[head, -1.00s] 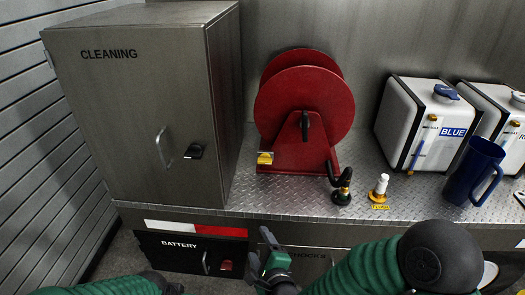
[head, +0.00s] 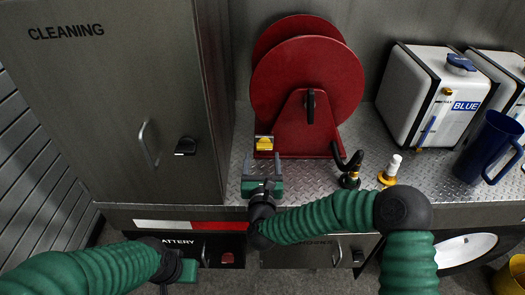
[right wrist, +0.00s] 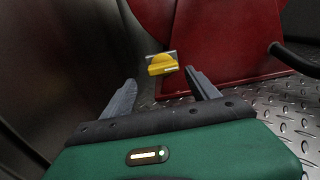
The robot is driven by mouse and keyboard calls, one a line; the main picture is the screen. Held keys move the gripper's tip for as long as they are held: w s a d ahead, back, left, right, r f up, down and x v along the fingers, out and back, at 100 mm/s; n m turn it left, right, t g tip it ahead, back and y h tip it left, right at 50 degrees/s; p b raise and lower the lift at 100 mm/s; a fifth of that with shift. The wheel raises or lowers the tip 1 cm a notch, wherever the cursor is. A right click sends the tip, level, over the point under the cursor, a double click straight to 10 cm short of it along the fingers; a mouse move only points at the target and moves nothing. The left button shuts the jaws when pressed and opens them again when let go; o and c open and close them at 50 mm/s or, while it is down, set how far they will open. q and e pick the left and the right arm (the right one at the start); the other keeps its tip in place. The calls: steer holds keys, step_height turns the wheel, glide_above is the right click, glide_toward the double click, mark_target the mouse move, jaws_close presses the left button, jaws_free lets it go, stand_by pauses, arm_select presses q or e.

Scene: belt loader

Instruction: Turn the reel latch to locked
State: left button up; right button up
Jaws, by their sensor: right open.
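The red hose reel (head: 308,95) stands on the metal deck. The yellow reel latch (head: 264,143) sits at the lower left of its base, on a small grey plate. In the right wrist view the latch (right wrist: 162,64) shows ahead, its bar lying roughly sideways. My right gripper (head: 263,163) is open and empty, just in front of the latch and pointing at it. In the right wrist view its fingers (right wrist: 160,85) are spread, with the latch beyond the tips and apart from them. My left gripper (head: 182,272) is low at the left; its jaws are not clear.
The CLEANING cabinet (head: 115,100) stands close on the left of the latch. A black hose nozzle (head: 349,172), a white and yellow fitting (head: 389,171), a blue jug (head: 488,148) and a white BLUE tank (head: 430,95) are to the right. Bare deck (head: 308,177) lies before the reel.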

mark_target(264, 146)
steer(key=w, duration=0.3)
steer(key=shift+w+d+r, duration=0.1)
steer(key=shift+w+d, duration=0.2)
steer(key=shift+d, duration=0.25)
steer(key=shift+a, duration=0.4)
steer(key=c, duration=0.9)
steer(key=shift+d, duration=0.15)
steer(key=c, duration=0.5)
